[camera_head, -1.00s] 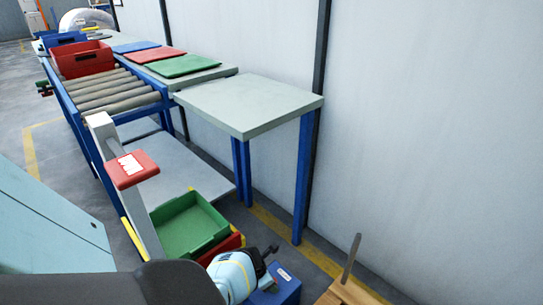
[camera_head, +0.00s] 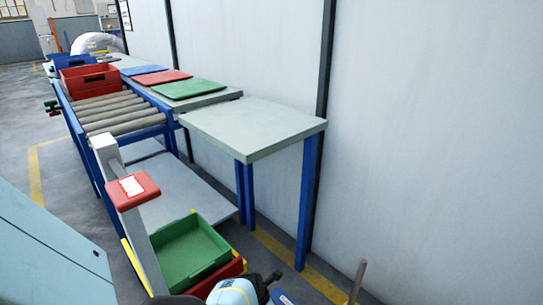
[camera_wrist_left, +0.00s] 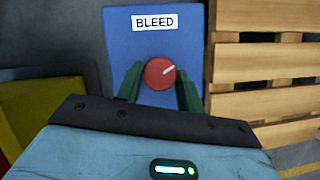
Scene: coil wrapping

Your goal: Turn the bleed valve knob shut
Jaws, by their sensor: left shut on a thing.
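The bleed valve is a blue box (camera_wrist_left: 188,48) with a white BLEED label (camera_wrist_left: 153,23), facing me in the left wrist view. Its round red knob (camera_wrist_left: 159,72) has a white pointer line that points to the upper right. My left gripper (camera_wrist_left: 160,86) is shut on the knob, with one dark green finger on each side of it. In the head view only the top of my light blue left gripper (camera_head: 238,292) shows at the bottom edge. A sliver of the blue box (camera_head: 284,298) shows beside it. My right gripper is not in view.
A wooden pallet (camera_wrist_left: 262,62) stands right of the valve box. A green crate (camera_head: 190,252) and a red one (camera_head: 222,277) lie left of it. A grey table (camera_head: 252,128) and a roller conveyor (camera_head: 115,108) stand behind, along the wall.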

